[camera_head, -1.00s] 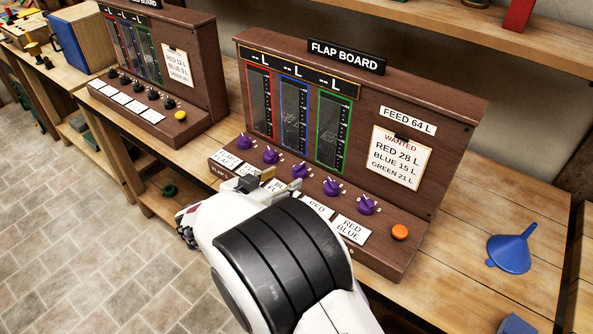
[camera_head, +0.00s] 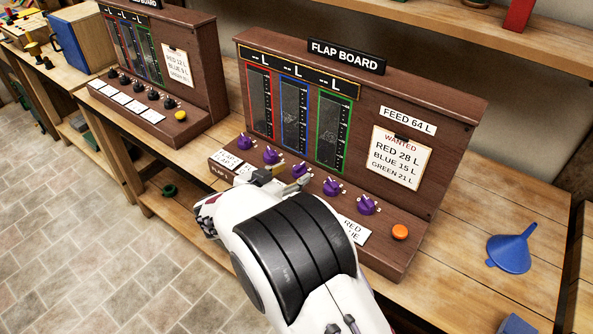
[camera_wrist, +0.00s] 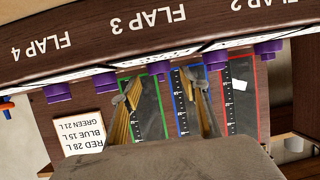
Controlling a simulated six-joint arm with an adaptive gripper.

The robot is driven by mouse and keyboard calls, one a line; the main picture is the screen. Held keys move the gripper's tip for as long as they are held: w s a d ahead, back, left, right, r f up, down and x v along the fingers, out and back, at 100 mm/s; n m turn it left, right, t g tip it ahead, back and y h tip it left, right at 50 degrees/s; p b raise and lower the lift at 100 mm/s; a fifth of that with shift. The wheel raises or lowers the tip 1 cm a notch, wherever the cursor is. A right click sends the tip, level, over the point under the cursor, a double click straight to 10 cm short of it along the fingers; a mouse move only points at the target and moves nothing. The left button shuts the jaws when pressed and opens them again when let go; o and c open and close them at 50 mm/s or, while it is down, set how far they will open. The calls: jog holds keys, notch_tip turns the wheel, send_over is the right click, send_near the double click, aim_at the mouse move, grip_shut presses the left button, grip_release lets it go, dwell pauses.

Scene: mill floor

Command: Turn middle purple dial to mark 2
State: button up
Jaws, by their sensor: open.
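The middle purple dial (camera_head: 299,169) is third in a row of several purple dials on the sloped front of the flap board (camera_head: 450,120). Small white marks sit around the dials, too small to read. My gripper (camera_head: 281,181) is open and empty, its fingers just in front of the row near the middle dial. In the wrist view my gripper (camera_wrist: 160,88) shows two spread fingers against the board, which appears upside down. I cannot tell whether a finger touches the dial.
Neighbouring purple dials (camera_head: 270,155) and (camera_head: 331,187) sit close on either side. An orange button (camera_head: 400,232) is at the row's right end. A blue funnel (camera_head: 511,250) lies on the bench at right. A second board (camera_head: 200,75) stands at left.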

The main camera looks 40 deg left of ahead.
aim_at(295, 172)
jog(key=shift+x, duration=1.65)
jog(key=c, duration=1.1)
